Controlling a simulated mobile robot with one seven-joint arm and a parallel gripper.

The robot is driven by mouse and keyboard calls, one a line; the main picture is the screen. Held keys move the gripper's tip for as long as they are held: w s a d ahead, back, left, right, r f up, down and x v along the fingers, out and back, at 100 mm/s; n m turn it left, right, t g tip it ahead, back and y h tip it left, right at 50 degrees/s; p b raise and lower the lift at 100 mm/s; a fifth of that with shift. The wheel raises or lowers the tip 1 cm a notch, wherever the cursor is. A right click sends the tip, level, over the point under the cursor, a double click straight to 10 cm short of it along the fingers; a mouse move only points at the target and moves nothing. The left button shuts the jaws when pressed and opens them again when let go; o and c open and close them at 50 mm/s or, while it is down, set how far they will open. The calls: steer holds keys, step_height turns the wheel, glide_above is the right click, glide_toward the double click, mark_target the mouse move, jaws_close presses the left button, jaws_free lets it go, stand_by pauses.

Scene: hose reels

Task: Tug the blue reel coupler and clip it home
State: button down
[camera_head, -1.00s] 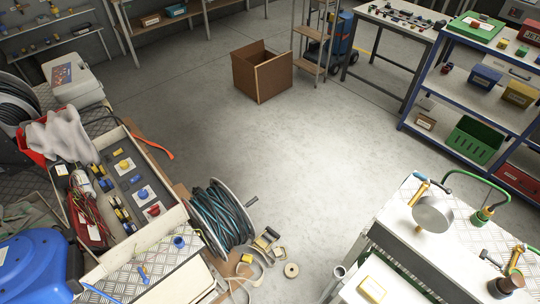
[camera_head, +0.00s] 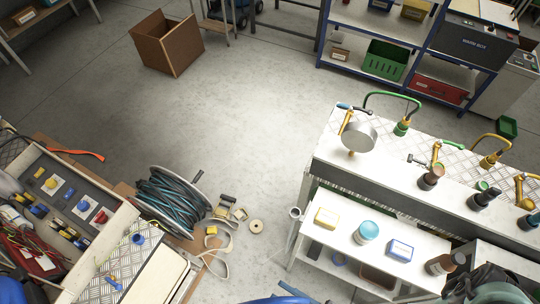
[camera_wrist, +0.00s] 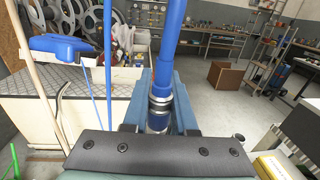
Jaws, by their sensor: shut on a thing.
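In the wrist view my gripper (camera_wrist: 155,128) is shut on the blue coupler (camera_wrist: 158,104), which has metal rings. A thick blue hose rises from it toward the top of the picture. A thinner blue hose (camera_wrist: 108,60) runs up beside it on the left. The blue reel (camera_wrist: 60,44) sits on the bench at left, apart from my gripper. Only a sliver of the reel shows at the lower left of the head view (camera_head: 10,292). The coupler and my fingertips cannot be made out in the head view.
A white counter (camera_head: 328,150) at right carries several coloured bent taps. A lower white shelf (camera_head: 330,245) holds small containers. A wire reel (camera_head: 170,200) and loose straps lie near the tool tray (camera_head: 115,225). The middle floor is clear to a brown box (camera_head: 165,45).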

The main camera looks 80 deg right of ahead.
steer(key=w+d+f+b, duration=0.2)
steer(key=w+f+b, duration=0.6)
steer(key=w+b, duration=0.7)
steer(key=w+d+f+b, duration=0.2)
steer(key=w+f+b, duration=0.6)
steer(key=w+b, duration=0.7)
steer(key=w+d+f+b, duration=0.1)
steer(key=w+f+b, duration=0.6)
steer(key=w+b, duration=0.9)
steer(key=shift+w+a+f+x, duration=0.35)
steer(key=shift+a+x, duration=0.7)
steer(key=shift+x, duration=3.95)
steer(key=shift+s+f, duration=0.1)
steer(key=shift+s, duration=0.05)
